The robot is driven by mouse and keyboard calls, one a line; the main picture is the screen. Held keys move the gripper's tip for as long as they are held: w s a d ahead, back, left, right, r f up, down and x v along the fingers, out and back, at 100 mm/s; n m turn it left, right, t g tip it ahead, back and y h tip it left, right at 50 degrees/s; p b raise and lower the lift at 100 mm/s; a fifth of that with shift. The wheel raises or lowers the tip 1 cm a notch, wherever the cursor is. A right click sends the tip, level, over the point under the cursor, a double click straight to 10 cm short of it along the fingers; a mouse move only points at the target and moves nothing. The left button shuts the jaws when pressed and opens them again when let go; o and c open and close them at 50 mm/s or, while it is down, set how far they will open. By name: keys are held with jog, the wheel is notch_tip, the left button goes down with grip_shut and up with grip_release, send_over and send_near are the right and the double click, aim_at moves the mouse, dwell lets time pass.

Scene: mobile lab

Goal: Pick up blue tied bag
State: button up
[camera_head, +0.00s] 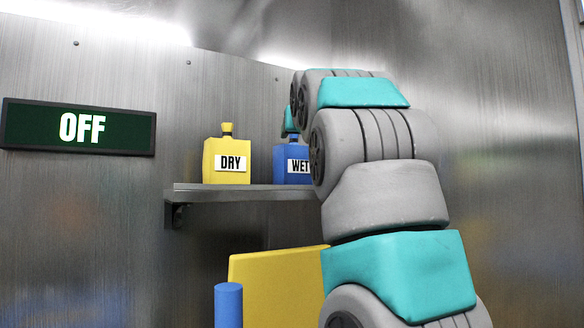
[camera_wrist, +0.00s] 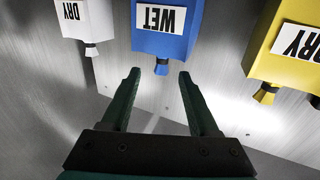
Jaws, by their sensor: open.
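The blue tied bag (camera_wrist: 165,38) has a white WET label and a tied neck. In the wrist view it appears upside down at top centre. In the head view the blue bag (camera_head: 280,178) stands on the shelf, its right side hidden by my arm. My gripper (camera_wrist: 160,74) is open and empty. In the wrist view its dark green fingertips lie either side of the bag's neck in the picture; I cannot tell the remaining distance in depth. The gripper is mostly hidden behind my arm in the head view.
A yellow DRY bag (camera_head: 227,160) stands left of the blue one on the metal shelf (camera_head: 230,193). A white DRY bag (camera_wrist: 88,22) is on the blue bag's other side. A metal wall with an OFF sign (camera_head: 80,127) is behind. A yellow panel (camera_head: 275,285) and blue post (camera_head: 228,305) stand below.

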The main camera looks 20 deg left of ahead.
aim_at(294, 138)
jog(key=p+x, duration=0.3)
jog(key=x, duration=0.2)
jog(key=shift+w+a+r+p, duration=0.2)
jog(key=shift+a+p, duration=0.15)
jog(key=shift+a, duration=0.05)
jog(key=shift+w+a+f, duration=0.1)
jog(key=shift+w+a, duration=0.05)
jog(key=shift+w, duration=0.35)
jog(key=shift+f, duration=0.1)
grip_shut()
dwell(0.6)
